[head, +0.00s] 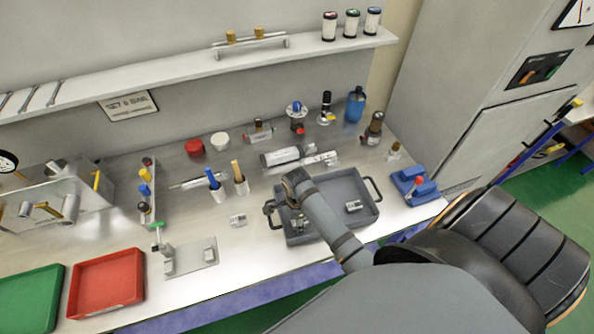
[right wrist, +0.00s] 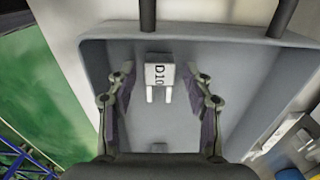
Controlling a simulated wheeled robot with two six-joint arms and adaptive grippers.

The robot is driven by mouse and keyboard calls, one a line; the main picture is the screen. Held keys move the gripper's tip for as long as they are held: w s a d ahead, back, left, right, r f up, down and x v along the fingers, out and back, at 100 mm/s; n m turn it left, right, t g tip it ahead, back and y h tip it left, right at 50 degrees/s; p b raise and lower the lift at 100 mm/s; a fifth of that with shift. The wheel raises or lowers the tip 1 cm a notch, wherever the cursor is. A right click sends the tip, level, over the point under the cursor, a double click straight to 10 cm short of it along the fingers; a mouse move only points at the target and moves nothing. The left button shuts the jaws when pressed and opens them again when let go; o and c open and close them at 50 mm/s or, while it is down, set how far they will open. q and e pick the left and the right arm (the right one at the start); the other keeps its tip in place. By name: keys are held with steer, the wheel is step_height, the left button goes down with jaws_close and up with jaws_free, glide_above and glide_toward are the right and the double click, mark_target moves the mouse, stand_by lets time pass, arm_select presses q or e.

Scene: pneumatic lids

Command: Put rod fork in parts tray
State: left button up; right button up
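A small light block with two prongs, marked D10 (right wrist: 159,76), lies inside the grey tray (right wrist: 240,40) and looks like a rod fork. In the head view this fork (head: 353,206) is on the floor of the grey tray (head: 335,224), toward its right side. My right gripper (head: 298,222) points down over the left part of the tray. In the right wrist view its fingers (right wrist: 162,82) are spread apart, with nothing held; the fork shows between them, seemingly beyond the tips. A similar small block (head: 238,220) lies on the bench left of the tray. My left gripper is not in view.
A red tray (head: 107,284) and a green tray (head: 30,300) are at the left. A grey plate (head: 190,258) lies near them. Cylinders (head: 282,156) stand or lie behind the grey tray. A blue fixture (head: 416,185) is to its right.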

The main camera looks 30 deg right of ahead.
steer(key=shift+r, duration=0.1)
step_height(320, 180, up, 8)
steer(key=shift+r+b, duration=0.15)
steer(key=shift+b, duration=1)
step_height(320, 180, up, 4)
steer(key=shift+f+p, duration=0.1)
steer(key=shift+p, duration=1.1)
